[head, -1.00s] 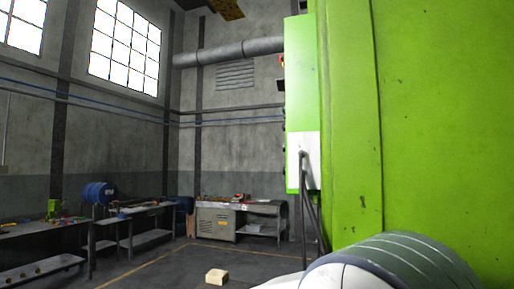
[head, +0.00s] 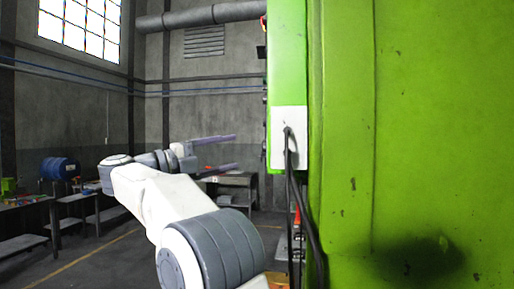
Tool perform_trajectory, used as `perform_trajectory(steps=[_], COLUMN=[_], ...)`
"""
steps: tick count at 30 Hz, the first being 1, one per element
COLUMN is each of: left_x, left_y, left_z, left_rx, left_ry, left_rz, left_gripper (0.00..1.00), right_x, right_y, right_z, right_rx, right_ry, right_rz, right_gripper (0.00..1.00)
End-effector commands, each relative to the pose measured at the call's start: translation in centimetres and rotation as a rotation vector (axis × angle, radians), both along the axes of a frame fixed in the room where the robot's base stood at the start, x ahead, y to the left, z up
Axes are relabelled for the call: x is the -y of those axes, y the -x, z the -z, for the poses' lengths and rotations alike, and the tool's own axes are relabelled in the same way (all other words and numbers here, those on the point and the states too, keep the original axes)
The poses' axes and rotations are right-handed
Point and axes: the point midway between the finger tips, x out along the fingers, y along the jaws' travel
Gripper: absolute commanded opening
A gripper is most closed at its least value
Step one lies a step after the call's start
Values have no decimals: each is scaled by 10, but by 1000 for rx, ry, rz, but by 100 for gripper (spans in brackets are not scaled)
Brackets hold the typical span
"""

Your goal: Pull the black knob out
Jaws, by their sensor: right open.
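My right gripper (head: 236,152) is open and empty, its two long fingers pointing right toward the edge of the green control box (head: 287,75). A gap shows between the fingertips and the box. Small dark and red fittings (head: 261,52) stick out along the box's left edge, seen almost edge-on. I cannot tell which of them, if any, is the black knob; the box's front face is turned away from me. My left gripper is not in view.
The big green press body (head: 430,120) fills the right side. Black cables (head: 289,165) hang from a white plate (head: 288,147) on the box. Workbenches and a blue barrel (head: 59,168) stand at the back left. Open floor lies at the lower left.

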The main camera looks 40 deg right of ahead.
Motion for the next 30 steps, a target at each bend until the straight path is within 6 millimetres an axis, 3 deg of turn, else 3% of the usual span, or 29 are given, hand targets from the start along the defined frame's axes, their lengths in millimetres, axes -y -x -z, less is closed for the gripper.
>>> perform_trajectory(steps=[5, 12, 18, 30], left_x=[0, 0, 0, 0], left_y=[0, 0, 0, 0], left_z=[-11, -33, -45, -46], left_rx=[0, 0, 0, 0], left_ry=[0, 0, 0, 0], left_rz=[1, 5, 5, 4], left_gripper=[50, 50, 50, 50], right_x=[24, 74, 100, 109], right_y=[7, 13, 15, 15], right_z=[-6, -14, -16, -14], right_rx=[6, 3, 4, 5], right_ry=[-9, -7, -7, -6], right_rz=[20, 25, 23, 19], right_gripper=[73, 73, 73, 73])
